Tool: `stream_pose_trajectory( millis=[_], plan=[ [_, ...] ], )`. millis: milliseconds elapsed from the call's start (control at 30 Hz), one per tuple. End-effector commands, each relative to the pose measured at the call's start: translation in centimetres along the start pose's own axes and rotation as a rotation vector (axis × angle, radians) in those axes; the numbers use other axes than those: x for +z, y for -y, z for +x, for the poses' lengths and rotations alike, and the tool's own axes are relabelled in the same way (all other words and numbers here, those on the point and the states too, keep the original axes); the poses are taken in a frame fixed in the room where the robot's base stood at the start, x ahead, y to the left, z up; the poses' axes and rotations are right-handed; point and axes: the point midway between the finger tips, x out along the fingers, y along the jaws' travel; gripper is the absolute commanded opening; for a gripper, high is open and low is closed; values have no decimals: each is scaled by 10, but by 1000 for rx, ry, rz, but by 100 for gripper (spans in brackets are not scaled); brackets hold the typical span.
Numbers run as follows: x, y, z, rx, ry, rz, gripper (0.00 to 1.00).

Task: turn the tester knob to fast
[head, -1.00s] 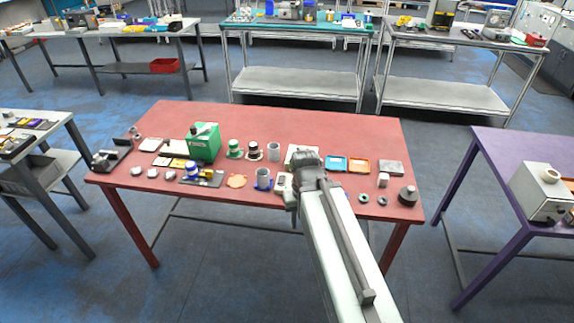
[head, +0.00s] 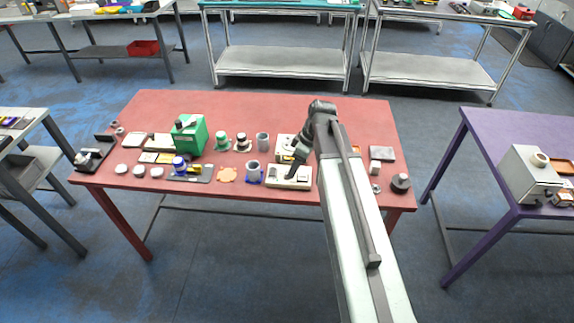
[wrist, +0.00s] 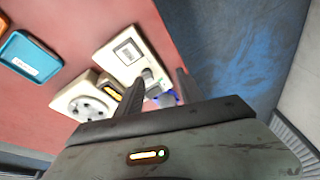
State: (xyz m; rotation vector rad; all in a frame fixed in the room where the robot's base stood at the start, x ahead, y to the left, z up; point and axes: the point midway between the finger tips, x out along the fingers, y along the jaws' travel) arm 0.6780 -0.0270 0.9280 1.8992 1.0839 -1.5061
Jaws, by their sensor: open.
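A cream device (head: 289,183), which looks like the tester, lies near the table's front edge. In the wrist view this device (wrist: 127,52) shows a framed white window and a short grey knob-like part (wrist: 150,77). Its setting marks are too small to read. A second cream device (wrist: 84,101) with a round dial is beside the left finger.
A grey cup (head: 254,170) on a blue base stands just left of the device. Behind are a green box (head: 190,138) and small pots. Blue (wrist: 27,57) and orange trays lie on the device's other side. The front edge is close by.

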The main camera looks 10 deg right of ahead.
Motion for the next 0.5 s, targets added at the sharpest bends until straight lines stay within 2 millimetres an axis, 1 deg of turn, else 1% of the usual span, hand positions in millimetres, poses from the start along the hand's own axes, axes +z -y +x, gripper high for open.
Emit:
stream_pose_trajectory(
  millis=[33, 133, 233, 367, 500],
  plan=[
    [-6, -16, -10, -3, -30, -88, 45],
    [-12, -29, -17, -3, -76, -238, 45],
    [-14, -33, -19, -1, -95, -302, 45],
    [-14, -32, -16, -1, -96, -311, 45],
    [-13, -32, -3, -1, -95, -311, 45]
  ],
)
